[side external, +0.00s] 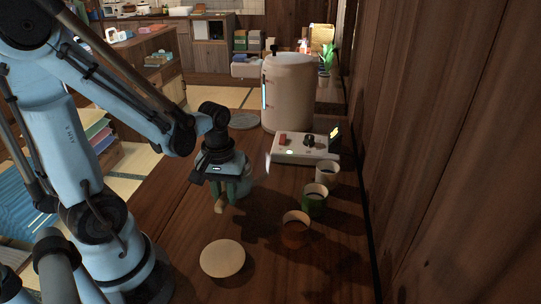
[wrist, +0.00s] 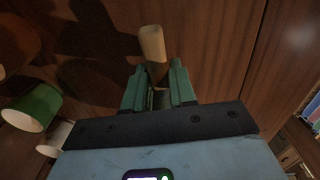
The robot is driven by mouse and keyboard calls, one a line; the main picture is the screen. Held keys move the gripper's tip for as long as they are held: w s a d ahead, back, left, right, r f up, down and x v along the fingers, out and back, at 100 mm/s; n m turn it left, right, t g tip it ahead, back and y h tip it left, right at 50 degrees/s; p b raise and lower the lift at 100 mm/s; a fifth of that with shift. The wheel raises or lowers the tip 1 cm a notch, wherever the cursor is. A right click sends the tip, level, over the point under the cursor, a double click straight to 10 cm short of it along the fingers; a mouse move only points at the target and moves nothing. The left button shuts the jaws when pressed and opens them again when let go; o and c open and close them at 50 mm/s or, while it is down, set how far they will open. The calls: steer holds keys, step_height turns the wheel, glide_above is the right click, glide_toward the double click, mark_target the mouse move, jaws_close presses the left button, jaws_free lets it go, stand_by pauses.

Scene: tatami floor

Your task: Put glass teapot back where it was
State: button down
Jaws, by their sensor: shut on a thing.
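My gripper (side external: 228,192) points down over the wooden table. In the wrist view its green fingers (wrist: 158,88) are shut on a pale wooden handle (wrist: 152,43), which I take to be the glass teapot's. The end of the handle (side external: 219,207) also shows below the fingers in the side view. A pale round disc (side external: 222,259) lies bare on the table near the front. A grey round disc (side external: 243,121) lies farther back, beside a large cream cylinder (side external: 288,92).
A white cup (side external: 328,173), a green cup (side external: 314,199) and a brown cup (side external: 296,230) stand in a row right of my gripper. A white control box (side external: 303,149) stands behind them. A wooden wall (side external: 430,150) bounds the right side.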

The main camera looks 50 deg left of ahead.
steer(key=shift+f, duration=0.3)
steer(key=shift+f, duration=0.1)
steer(key=c, duration=0.9)
jaws_free()
step_height(320, 180, up, 12)
steer(key=shift+w+d+f+m+t, duration=0.1)
steer(key=shift+w+d+m+t, duration=0.65)
steer(key=shift+d+m+t, duration=0.65)
steer(key=shift+w+d+m+t, duration=0.75)
steer(key=shift+d+m+t, duration=0.3)
steer(key=shift+m, duration=0.7)
steer(key=shift+w+d+f+m+t, duration=0.1)
steer(key=shift+w+d+m+t, duration=0.65)
steer(key=shift+d+m+t, duration=0.5)
steer(key=shift+d+m, duration=0.1)
steer(key=shift+m, duration=0.2)
